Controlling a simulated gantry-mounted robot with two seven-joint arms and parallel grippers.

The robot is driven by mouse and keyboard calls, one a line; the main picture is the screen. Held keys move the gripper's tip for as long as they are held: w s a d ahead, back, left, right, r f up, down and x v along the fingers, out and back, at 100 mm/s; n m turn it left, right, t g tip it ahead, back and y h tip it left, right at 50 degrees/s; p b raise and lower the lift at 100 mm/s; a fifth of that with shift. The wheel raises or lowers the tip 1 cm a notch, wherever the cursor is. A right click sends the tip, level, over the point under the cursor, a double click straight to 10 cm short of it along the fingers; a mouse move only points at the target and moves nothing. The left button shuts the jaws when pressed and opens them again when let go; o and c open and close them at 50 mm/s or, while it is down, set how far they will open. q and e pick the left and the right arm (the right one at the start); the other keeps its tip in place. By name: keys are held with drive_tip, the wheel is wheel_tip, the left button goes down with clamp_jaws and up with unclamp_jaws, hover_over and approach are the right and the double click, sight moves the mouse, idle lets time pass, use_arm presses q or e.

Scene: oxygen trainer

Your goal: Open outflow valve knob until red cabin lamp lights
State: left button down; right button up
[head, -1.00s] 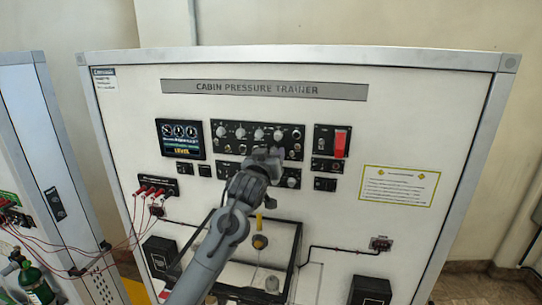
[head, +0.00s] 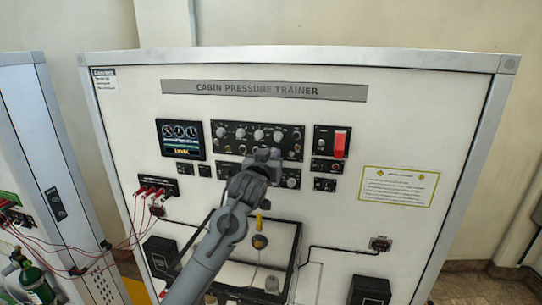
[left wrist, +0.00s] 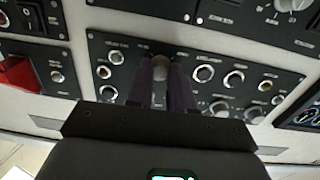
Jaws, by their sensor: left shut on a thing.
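My left gripper (head: 266,155) is at the lower part of the upper control panel (head: 228,129), in the middle of the white trainer board. In the left wrist view, its two dark fingers (left wrist: 162,75) are shut on a small round grey knob (left wrist: 161,62). I take this for the outflow valve knob, but its label is unreadable. In the head view the gripper hides the knob. I cannot pick out a lit red cabin lamp. My right gripper is not in view.
A display screen (head: 180,139) is left of the panel, and a red switch guard (head: 340,144) is right of it. A lower control panel (head: 291,178) is partly hidden behind my left gripper. Red plugs and cables (head: 152,191) are at the lower left.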

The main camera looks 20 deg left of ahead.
use_arm(q)
drive_tip(key=m, duration=0.4)
drive_tip(key=shift+p, duration=0.3)
drive_tip(key=shift+m, duration=2.7)
drive_tip(key=c, duration=1)
unclamp_jaws()
